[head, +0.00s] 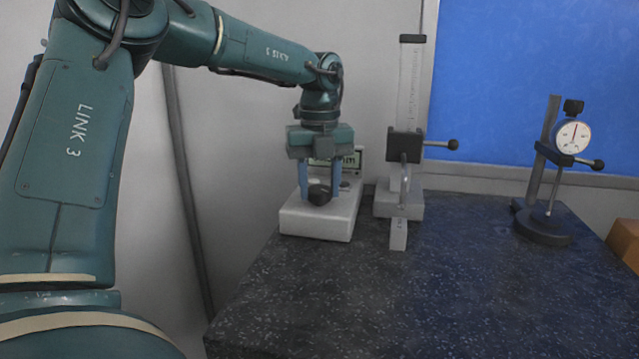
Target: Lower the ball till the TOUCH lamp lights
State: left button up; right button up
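My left gripper (319,196) points down over a white box (318,222) at the back left of the bench. Its two blue fingers stand apart, one on each side of a dark rounded knob (319,194). I cannot tell whether they press on it. A small display (348,160) ending in "mm" is partly hidden behind the gripper. To the right stands a height stand (410,90) with a scaled column, a black carriage (404,145) and a thin stem hanging below it. The ball and the TOUCH lamp are too small or hidden to make out. My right gripper is out of view.
A pale block (398,235) lies in front of the stand's base. A black handle (453,144) sticks out right from the carriage. A dial gauge on a stand (541,228) is at the right, with an orange-brown box (625,242) at the edge. The dark speckled bench (430,305) is clear in front.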

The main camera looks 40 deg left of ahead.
aim_at(319, 189)
pick_arm(q)
jog(key=o, duration=0.4)
jog(key=shift+r, duration=0.1)
notch_tip(319, 189, up, 13)
jog(key=shift+p, duration=0.7)
dwell(0.3)
